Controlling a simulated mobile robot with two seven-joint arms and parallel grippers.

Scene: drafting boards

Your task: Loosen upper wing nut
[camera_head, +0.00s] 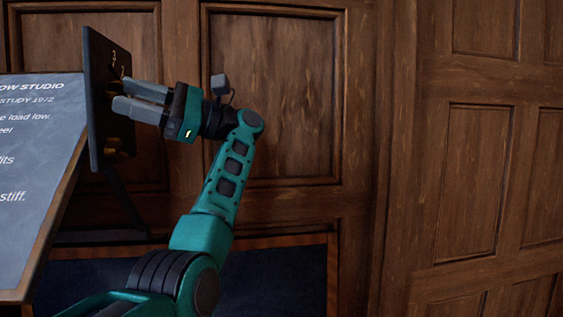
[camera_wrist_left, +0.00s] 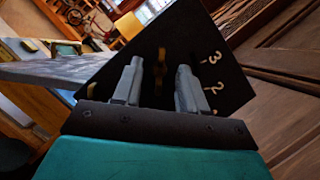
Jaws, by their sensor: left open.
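A dark upright panel (camera_head: 96,65) stands at the left of the head view, seen nearly edge-on, with gold numerals near its top. My left gripper (camera_head: 121,96) reaches to its face from the right, its two grey fingers apart. In the left wrist view the dark panel (camera_wrist_left: 215,45) fills the middle, and a brass wing nut (camera_wrist_left: 160,68) shows in the gap between the open fingers (camera_wrist_left: 159,72). I cannot tell whether they touch it. In the head view the fingers largely hide that nut. A lower brass fitting (camera_head: 112,146) is on the panel below. My right gripper is not in view.
A slanted grey board (camera_head: 35,180) with white writing and a wooden edge stands left of the panel. A panelled wooden wall (camera_head: 290,90) is behind. A dark blue surface with a wooden frame (camera_head: 333,275) lies below my arm. The space right of my arm looks clear.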

